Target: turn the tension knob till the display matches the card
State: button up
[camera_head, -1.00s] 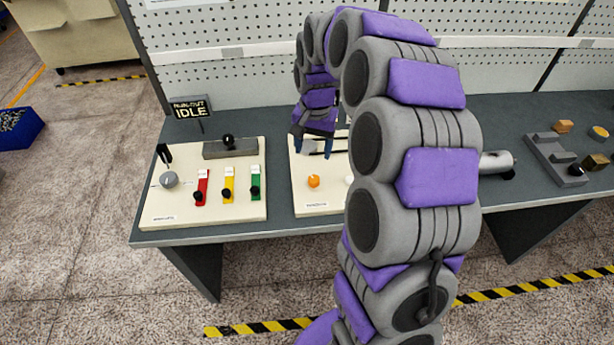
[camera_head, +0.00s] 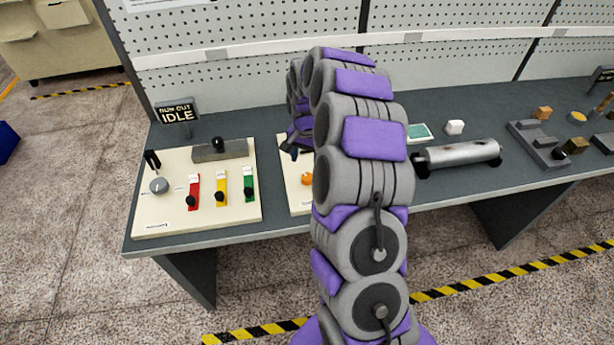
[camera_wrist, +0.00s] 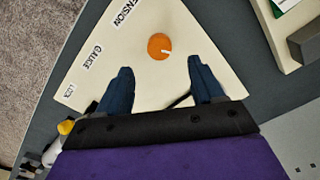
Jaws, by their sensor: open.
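The orange tension knob (camera_head: 307,179) sits on the cream middle panel (camera_head: 293,203), partly hidden behind my arm. In the wrist view, the round knob (camera_wrist: 161,47) has a white pointer mark and lies beyond my fingertips, roughly between their lines. The panel (camera_wrist: 140,60) carries the words TENSION, GAUGE and LOCK. My gripper (camera_wrist: 162,78) is open and empty, its two blue fingers apart. In the head view, its dark fingertip shows above the panel's back left. I see no tension reading. A small green-and-white card (camera_head: 419,132) lies right of my arm; its text is unreadable.
The left panel (camera_head: 152,211) holds a grey knob, red, yellow and green levers and a grey block. A sign (camera_head: 177,113) behind it reads RUN-OUT IDLE.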

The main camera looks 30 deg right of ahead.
aim_at(307, 177)
jog(key=f, duration=0.5)
jog(key=shift+a+f+b, duration=0.15)
jog(key=shift+a+b, duration=0.2)
jog(key=f, duration=0.1)
jog(key=d+f, duration=0.1)
jog(key=f, duration=0.1)
jog(key=shift+d+f, duration=0.2)
jog(key=shift+d, duration=0.15)
jog(key=shift+a, duration=0.7)
jog(key=shift+c, duration=0.2)
jog(key=c, duration=0.3)
jog(key=shift+d, duration=0.4)
jog(key=c, duration=0.7)
